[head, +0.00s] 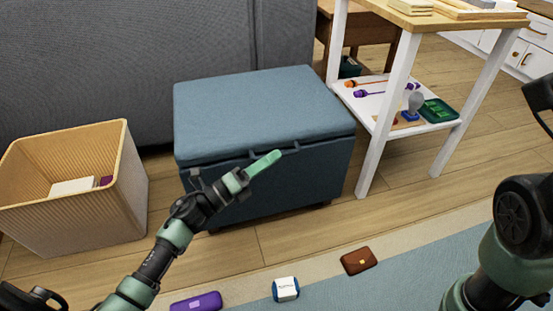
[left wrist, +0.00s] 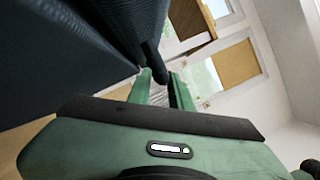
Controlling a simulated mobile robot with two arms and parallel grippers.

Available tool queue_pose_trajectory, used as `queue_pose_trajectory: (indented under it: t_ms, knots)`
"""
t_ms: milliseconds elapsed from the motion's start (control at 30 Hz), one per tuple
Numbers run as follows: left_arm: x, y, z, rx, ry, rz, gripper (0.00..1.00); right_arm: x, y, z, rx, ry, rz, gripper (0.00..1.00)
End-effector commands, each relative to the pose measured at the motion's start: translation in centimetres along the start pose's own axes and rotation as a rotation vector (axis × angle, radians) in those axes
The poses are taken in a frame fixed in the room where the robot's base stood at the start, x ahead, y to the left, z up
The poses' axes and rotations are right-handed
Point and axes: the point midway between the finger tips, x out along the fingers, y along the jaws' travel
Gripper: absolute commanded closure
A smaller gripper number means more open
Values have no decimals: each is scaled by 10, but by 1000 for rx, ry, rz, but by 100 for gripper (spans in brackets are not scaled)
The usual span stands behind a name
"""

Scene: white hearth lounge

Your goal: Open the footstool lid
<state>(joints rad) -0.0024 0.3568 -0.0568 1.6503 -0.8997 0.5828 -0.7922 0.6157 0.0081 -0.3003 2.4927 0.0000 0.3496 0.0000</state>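The blue footstool (head: 310,170) stands on the wood floor against the grey sofa. Its padded lid (head: 255,105) lies flat over the body and looks shut, or nearly so. Dark tabs show along the lid's front edge. My left gripper (head: 262,165) is at the front of the footstool, just below that edge. In the left wrist view its two green fingers (left wrist: 160,88) stand apart, with a dark blue part of the footstool (left wrist: 60,60) close by at the upper left. I cannot tell whether a finger touches the lid.
A ribbed tan bin (head: 80,210) stands left of the footstool. A white-legged table (head: 400,95) with items on its lower shelf stands close on the right. A purple case (head: 196,302), a blue-and-white box (head: 286,289) and a brown wallet (head: 358,261) lie in front.

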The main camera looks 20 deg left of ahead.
Motion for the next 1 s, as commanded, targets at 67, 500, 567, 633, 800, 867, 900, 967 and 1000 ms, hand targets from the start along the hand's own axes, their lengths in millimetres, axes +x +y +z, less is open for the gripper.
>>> queue_pose_trajectory:
  t_ms: [67,500,567,633,800,867,900,967,1000]
  knots:
    - [10,2,-1,0,0,0,79,0,-1,-4,-1,10,-4,64]
    - [21,1,0,-2,-1,2,85,4,-2,-7,-3,20,-8,64]
    - [21,1,0,-2,-1,2,100,4,-2,-7,-3,20,-8,64]
    - [21,1,0,-2,-1,2,100,4,-2,-7,-3,21,-9,64]
    - [21,1,0,-3,-1,2,100,4,-2,-7,-3,21,-9,64]
    - [21,1,0,-3,-1,2,100,4,-2,-7,-3,21,-9,64]
    - [21,1,0,-3,-1,3,100,4,-2,-7,-3,21,-9,64]
    - [21,1,0,-3,-1,3,100,4,-2,-7,-3,21,-9,64]
    - [21,1,0,-3,-1,3,100,4,-2,-7,-3,21,-9,64]
